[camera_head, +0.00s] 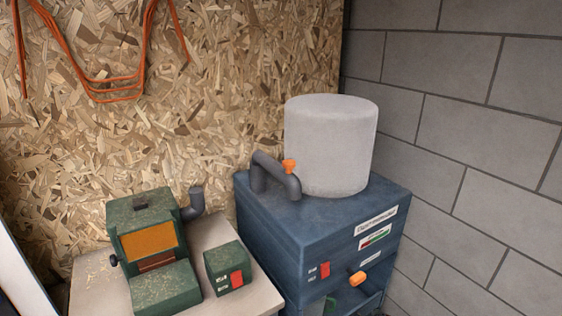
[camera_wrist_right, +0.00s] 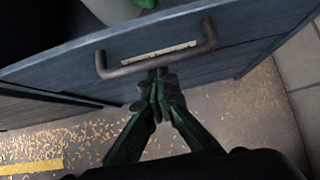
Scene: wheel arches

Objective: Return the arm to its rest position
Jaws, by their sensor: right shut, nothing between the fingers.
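My right gripper (camera_wrist_right: 160,88) shows in the right wrist view with its dark green fingers closed together and nothing between them. Its fingertips are close to a dark bar handle (camera_wrist_right: 155,58) on a blue drawer front (camera_wrist_right: 240,58); I cannot tell whether they touch it. Beyond the drawer front's upper edge there is dark space and a bit of green. In the head view, the right gripper cannot be made out clearly at the bottom edge. My left gripper is in neither view.
A blue cabinet (camera_head: 275,225) with an orange knob (camera_head: 358,279) carries a pale cylinder (camera_head: 330,145). Left of it, a bench (camera_head: 235,299) holds a green machine (camera_head: 155,250) and switch box (camera_head: 226,268). A block wall (camera_head: 480,130) bounds the right. Shavings litter the floor (camera_wrist_right: 235,115).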

